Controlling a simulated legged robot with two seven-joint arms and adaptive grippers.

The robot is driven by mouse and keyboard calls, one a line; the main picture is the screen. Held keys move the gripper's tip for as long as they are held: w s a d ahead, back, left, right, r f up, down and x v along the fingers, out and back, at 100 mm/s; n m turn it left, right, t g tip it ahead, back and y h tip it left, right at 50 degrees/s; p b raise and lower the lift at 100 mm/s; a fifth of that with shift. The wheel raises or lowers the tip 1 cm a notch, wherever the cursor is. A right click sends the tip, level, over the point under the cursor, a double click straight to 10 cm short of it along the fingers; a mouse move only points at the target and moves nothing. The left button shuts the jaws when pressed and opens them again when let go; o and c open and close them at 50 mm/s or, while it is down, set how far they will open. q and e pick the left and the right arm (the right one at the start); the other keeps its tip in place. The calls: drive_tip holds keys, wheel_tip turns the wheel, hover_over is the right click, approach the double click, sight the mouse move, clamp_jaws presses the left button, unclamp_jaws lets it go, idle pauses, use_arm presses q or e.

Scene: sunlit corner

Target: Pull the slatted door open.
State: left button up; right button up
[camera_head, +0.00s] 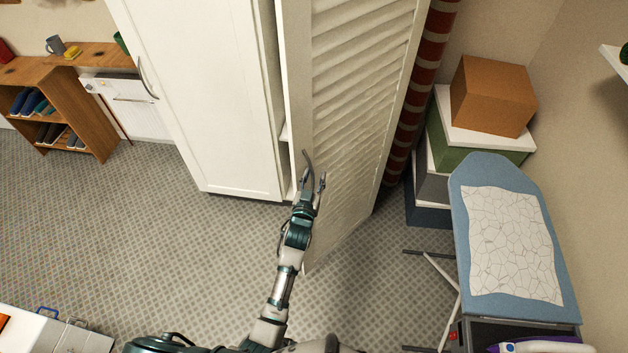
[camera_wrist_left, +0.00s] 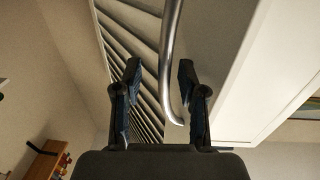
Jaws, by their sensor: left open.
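The white slatted door (camera_head: 355,95) stands ajar in the middle of the head view, with a narrow dark gap and a bit of shelf showing along its left edge. Its curved metal handle (camera_head: 307,160) sits near that edge. My left gripper (camera_head: 313,181) is open at the handle. In the left wrist view, the silver handle bar (camera_wrist_left: 170,55) runs down between the two open fingers of the left gripper (camera_wrist_left: 159,70), closer to the right finger, and its lower end curves. I cannot tell whether a finger touches it. My right gripper is out of view.
A plain white cabinet door (camera_head: 195,90) is left of the slatted door. A striped column (camera_head: 418,90) is right of it. Stacked boxes (camera_head: 490,95) and a blue ironing board (camera_head: 490,175) stand at the right. Patterned floor (camera_head: 160,230) is clear at the left.

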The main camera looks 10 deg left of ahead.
use_arm(q)
drive_tip(key=shift+s+a+f, duration=0.1)
drive_tip(key=shift+s+a, duration=0.05)
drive_tip(key=shift+s, duration=0.2)
drive_tip(key=s, duration=1.1)
drive_tip(key=shift+s, duration=0.2)
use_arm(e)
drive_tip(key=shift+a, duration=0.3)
